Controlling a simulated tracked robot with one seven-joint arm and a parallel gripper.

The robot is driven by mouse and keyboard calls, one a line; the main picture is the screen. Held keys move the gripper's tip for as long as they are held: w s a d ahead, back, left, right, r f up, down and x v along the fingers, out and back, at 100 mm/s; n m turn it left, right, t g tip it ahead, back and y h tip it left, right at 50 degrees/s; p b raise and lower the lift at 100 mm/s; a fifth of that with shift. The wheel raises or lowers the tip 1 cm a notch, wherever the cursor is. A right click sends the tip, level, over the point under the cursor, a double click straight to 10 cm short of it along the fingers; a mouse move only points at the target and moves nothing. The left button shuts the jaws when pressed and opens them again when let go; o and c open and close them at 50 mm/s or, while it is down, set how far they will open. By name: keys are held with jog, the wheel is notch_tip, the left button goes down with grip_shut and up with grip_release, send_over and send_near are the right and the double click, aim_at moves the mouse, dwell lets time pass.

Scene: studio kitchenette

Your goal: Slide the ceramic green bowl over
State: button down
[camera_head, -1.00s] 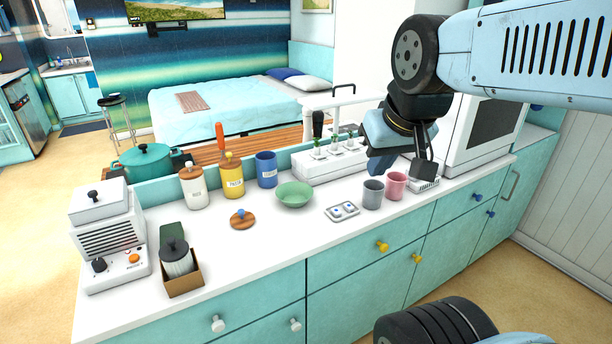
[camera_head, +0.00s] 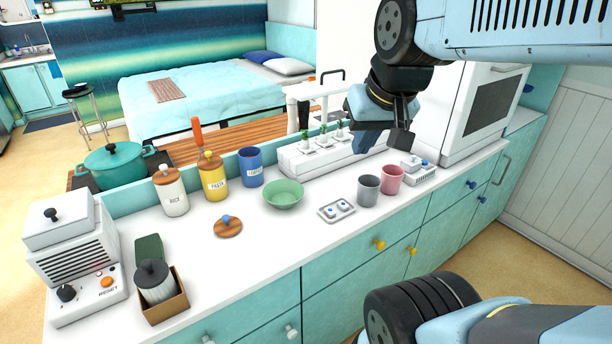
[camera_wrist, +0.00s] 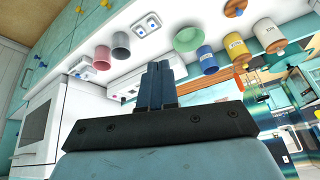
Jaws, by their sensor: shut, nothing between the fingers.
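The green bowl (camera_head: 284,194) stands upright on the white counter (camera_head: 300,228), in front of the blue canister and the white planter box. It also shows in the wrist view (camera_wrist: 189,39), beyond my fingertips. My gripper (camera_head: 362,147) is above the back right part of the counter, to the right of the bowl and apart from it. In the wrist view its fingers (camera_wrist: 160,64) are together with nothing between them.
A grey cup (camera_head: 369,190) and a pink cup (camera_head: 392,180) stand right of the bowl. A small tray with blue knobs (camera_head: 337,209) lies between. Canisters (camera_head: 213,177) stand to the left, with a wooden lid (camera_head: 228,226) in front. The counter front of the bowl is clear.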

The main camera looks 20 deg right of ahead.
jog(key=w+d+f+m+g+y, duration=0.1)
jog(key=w+d+f+m+y, duration=0.35)
jog(key=w+f+m, duration=0.6)
jog(key=w+d+f+m+g+y, duration=0.1)
jog(key=w+d+f+m+y, duration=0.3)
jog(key=w+f+m, duration=0.7)
send_near(295, 189)
jog(key=f, duration=0.1)
jog(key=s+d+f, duration=0.1)
jog(key=f, duration=0.1)
jog(key=shift+s+d+f+h, duration=0.1)
jog(key=shift+d+f+h, duration=0.1)
jog(key=shift+h, duration=0.15)
jog(key=shift+w+a+f, duration=0.1)
jog(key=shift+w+a, duration=0.15)
jog(key=shift+a, duration=0.3)
jog(key=shift+w+a, duration=0.25)
jog(key=shift+a, duration=0.25)
jog(key=shift+w+a, duration=0.2)
jog(key=shift+a, duration=0.25)
jog(key=shift+w+a, duration=0.2)
jog(key=shift+a, duration=0.25)
jog(key=a, duration=0.1)
jog(key=w+a, duration=0.1)
jog(key=a, duration=0.1)
jog(key=w+a, duration=0.1)
jog(key=shift+a, duration=0.25)
